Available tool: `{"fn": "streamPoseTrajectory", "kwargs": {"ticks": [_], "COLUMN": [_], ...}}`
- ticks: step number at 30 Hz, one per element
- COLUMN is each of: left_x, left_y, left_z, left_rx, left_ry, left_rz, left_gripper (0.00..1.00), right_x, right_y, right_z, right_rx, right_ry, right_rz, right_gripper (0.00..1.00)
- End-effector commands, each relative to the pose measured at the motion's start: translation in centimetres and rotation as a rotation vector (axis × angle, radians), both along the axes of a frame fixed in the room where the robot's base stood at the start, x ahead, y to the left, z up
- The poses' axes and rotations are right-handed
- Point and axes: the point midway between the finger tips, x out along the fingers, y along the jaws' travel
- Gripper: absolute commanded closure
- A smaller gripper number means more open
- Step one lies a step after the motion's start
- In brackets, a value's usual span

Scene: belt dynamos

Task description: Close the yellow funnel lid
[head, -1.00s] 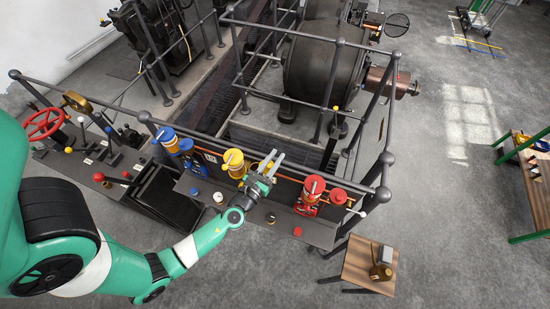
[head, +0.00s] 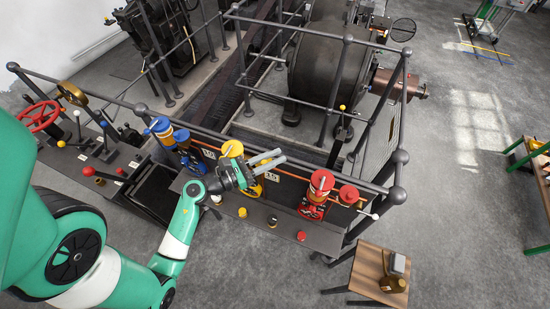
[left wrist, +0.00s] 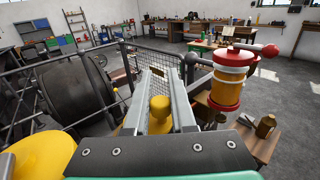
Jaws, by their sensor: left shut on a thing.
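The yellow funnel (head: 232,149), with a round yellow top, stands in the middle of the panel. Its top also shows at the lower left of the left wrist view (left wrist: 42,155). My left gripper (head: 278,157) is just right of it. In the left wrist view its two grey fingers (left wrist: 165,98) flank a yellow knob-topped piece (left wrist: 160,112) and are shut on it. I cannot tell whether this piece is the funnel's lid; its base is hidden by the gripper. My right gripper is not in view.
A blue-topped funnel (head: 160,128) stands left. Rails (head: 345,110) run behind the panel. Coloured buttons (head: 242,212) line the front ledge.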

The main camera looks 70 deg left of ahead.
Motion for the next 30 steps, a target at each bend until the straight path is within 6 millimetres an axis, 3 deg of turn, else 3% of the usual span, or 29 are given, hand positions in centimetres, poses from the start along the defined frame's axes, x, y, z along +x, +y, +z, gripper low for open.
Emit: {"fn": "streamPoseTrajectory", "kwargs": {"ticks": [14, 15, 19, 30], "left_x": [-0.06, -0.05, -0.05, -0.07], "left_y": [-0.07, -0.07, -0.07, -0.18], "left_z": [-0.1, -0.1, -0.08, -0.04], "left_rx": [0.0, 0.0, 0.0, -0.001], "left_ry": [0.003, 0.003, 0.002, 0.002], "left_rz": [-0.018, -0.018, -0.018, -0.02], "left_gripper": [1.0, 0.69, 0.46, 0.46], "right_x": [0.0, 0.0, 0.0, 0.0], "right_y": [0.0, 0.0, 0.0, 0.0], "right_z": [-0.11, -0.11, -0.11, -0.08], "right_rx": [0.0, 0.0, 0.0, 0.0], "right_ry": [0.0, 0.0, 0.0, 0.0], "right_rz": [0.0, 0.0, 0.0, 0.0], "right_gripper": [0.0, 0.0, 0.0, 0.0]}}
